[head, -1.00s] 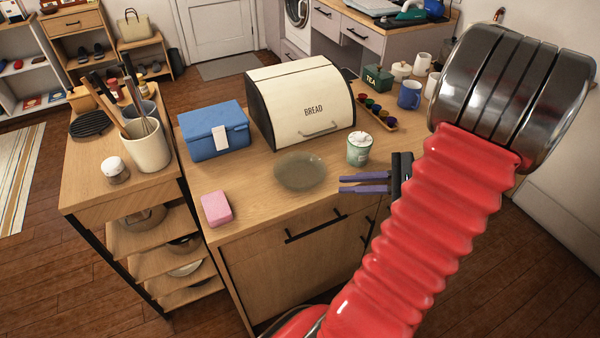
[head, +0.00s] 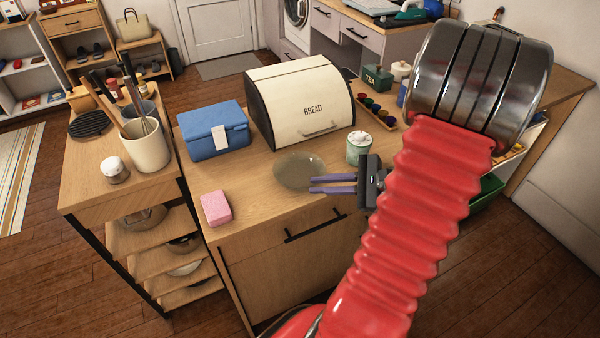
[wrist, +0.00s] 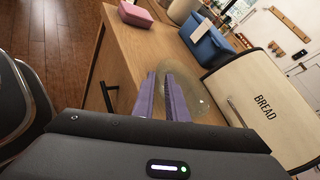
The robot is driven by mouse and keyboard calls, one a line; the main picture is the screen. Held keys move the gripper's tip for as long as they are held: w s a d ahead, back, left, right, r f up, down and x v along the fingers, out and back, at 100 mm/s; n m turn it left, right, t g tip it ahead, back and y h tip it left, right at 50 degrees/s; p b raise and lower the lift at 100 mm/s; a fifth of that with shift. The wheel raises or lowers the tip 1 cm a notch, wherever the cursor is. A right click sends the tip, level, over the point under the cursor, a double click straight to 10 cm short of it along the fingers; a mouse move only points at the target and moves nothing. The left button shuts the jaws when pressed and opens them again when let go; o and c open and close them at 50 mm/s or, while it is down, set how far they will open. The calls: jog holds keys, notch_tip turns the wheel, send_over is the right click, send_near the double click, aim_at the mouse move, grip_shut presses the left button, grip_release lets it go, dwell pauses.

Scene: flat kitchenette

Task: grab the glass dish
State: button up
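The glass dish (head: 292,168) is a round, see-through, greyish shallow dish on the wooden counter, in front of the bread box. It also shows in the wrist view (wrist: 198,92), partly hidden behind my fingers. My gripper (head: 311,184) has two purple fingers, side by side with a narrow gap between them, and looks open and empty. Its fingertips point left and overlap the dish's right front edge in the head view. In the wrist view my gripper (wrist: 161,75) reaches toward the dish. I cannot tell whether the fingers touch it or are above it.
A green jar (head: 359,149) stands close behind my gripper. The cream bread box (head: 300,95) is behind the dish, a blue box (head: 212,132) at back left, and a pink sponge-like block (head: 216,208) at front left. The counter between block and dish is clear.

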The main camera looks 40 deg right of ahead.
aim_at(297, 187)
jog(key=shift+w+a+f, duration=0.15)
jog(key=shift+w+a, duration=0.05)
jog(key=shift+w, duration=0.15)
jog(key=shift+x, duration=2.6)
jog(key=shift+s+a, duration=0.1)
grip_shut()
